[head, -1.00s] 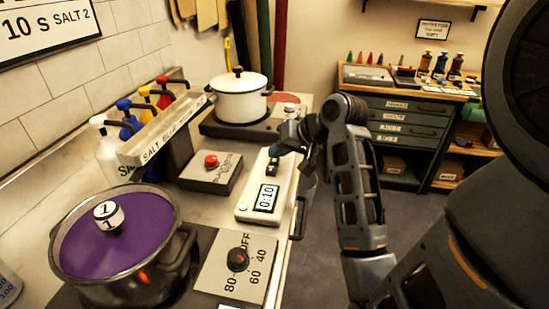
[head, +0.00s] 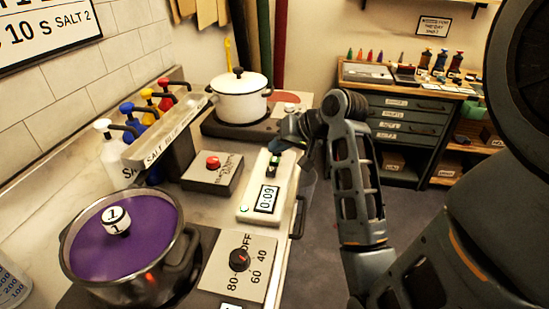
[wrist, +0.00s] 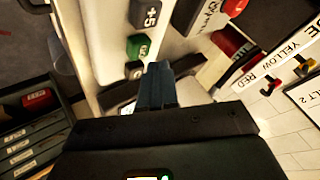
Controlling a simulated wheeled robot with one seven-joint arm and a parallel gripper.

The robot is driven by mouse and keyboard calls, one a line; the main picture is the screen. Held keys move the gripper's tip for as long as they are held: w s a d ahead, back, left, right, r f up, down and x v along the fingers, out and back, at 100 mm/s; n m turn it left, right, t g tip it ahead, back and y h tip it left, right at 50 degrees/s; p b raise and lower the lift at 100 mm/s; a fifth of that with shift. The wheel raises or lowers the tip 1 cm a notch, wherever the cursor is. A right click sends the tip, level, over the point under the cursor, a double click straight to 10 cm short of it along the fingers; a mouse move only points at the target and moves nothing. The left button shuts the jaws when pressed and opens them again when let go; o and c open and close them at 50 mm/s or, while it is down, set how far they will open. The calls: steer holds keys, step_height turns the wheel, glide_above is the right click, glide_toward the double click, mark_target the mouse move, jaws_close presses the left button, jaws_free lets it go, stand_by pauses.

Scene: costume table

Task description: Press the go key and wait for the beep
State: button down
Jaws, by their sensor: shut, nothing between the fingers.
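The white timer (head: 249,209) lies on the counter and its display (head: 267,199) reads 0:09. Its green go key (wrist: 140,46) shows in the wrist view, between the +5 key (wrist: 146,15) and another dark key (wrist: 134,70). In the head view the green key (head: 273,164) shows at the timer's far half. My gripper (wrist: 159,68) is shut and empty, its tips close to the go key in the picture but apart from it. In the head view my gripper (head: 292,130) is above the timer's far end, its fingertips hard to make out.
A pot with a purple lid (head: 112,243) stands at front left beside a dial panel (head: 257,265). A red button box (head: 213,173) is left of the timer. A white pot (head: 240,98) stands behind.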

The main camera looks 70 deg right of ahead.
mark_target(278, 160)
steer(key=shift+r+p, duration=2)
steer(key=shift+r, duration=0.5)
steer(key=shift+f, duration=0.1)
